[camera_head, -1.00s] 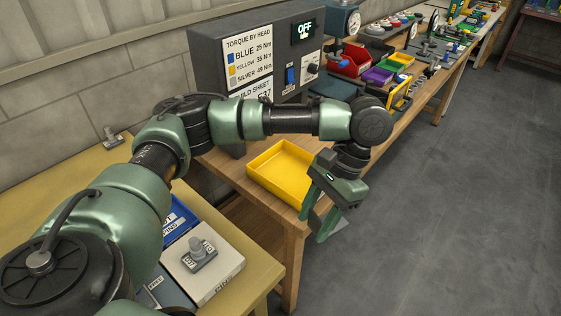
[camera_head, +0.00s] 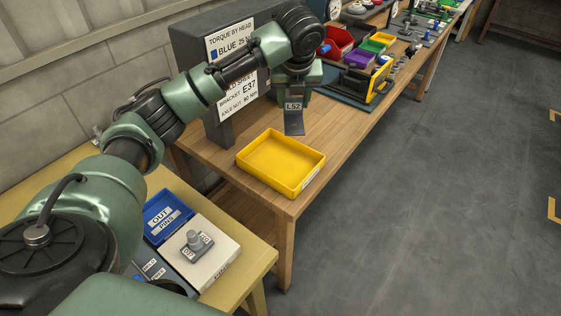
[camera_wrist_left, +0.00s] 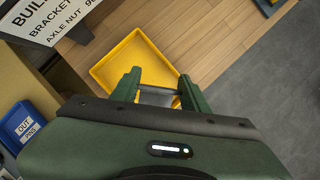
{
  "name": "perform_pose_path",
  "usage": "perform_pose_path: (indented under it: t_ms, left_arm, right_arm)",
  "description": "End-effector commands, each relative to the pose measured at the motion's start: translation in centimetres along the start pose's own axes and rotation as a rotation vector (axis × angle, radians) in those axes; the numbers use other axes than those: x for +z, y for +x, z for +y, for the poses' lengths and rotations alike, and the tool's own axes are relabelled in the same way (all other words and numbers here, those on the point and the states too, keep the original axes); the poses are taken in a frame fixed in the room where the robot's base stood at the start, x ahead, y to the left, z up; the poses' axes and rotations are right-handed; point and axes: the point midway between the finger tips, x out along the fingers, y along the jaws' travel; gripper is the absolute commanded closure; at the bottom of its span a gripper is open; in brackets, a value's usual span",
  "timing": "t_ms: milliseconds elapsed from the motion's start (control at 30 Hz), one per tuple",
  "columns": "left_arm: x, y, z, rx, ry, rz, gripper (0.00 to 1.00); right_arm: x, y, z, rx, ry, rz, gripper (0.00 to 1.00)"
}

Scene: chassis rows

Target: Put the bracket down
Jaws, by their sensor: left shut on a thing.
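My left gripper (camera_head: 296,92) is shut on a grey bracket (camera_head: 294,122) with a label reading L52. The bracket hangs below the fingers, beyond the yellow tray (camera_head: 280,160) and in front of the grey torque panel. I cannot tell for sure whether it touches the wooden bench. In the left wrist view, the gripper (camera_wrist_left: 158,92) has a thin grey part of the bracket (camera_wrist_left: 158,99) between its fingers, with the yellow tray (camera_wrist_left: 118,62) behind. The tray looks empty. My right gripper is not in view.
The torque panel (camera_head: 190,60) stands at the back left of the wooden bench (camera_head: 345,125). Red, purple and green bins (camera_head: 357,57) lie farther along. A nearer yellow table holds a blue OUT PINS tray (camera_head: 168,216) and a pale block with a grey part (camera_head: 197,243).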

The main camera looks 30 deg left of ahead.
Motion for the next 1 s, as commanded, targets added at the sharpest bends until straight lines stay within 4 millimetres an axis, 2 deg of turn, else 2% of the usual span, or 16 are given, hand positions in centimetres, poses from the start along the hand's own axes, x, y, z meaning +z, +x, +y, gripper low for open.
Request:
perform_pose_path:
  t_ms: [100, 200, 367, 467, 800, 1000]
  left_arm:
    - [2.0, -0.1, 1.2, -0.059, 0.135, 0.003, 0.98]
    - [3.0, -0.1, 1.8, -0.091, 0.215, 0.002, 0.98]
    - [3.3, 0.6, 2.2, -0.110, 0.272, 0.005, 0.98]
    - [2.5, 2.4, 2.3, -0.110, 0.278, 0.007, 0.98]
    - [-1.1, 10.7, 2.3, -0.110, 0.277, 0.008, 0.98]
    - [-2.3, 13.8, 2.2, -0.112, 0.276, 0.005, 0.98]
  right_arm:
    - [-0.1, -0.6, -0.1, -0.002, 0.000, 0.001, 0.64]
    - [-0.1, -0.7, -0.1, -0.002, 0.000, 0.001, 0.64]
    - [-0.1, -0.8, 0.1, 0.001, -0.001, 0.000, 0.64]
    - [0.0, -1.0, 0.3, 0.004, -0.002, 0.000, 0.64]
    - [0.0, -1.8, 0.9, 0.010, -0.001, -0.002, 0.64]
    - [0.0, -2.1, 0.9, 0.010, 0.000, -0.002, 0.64]
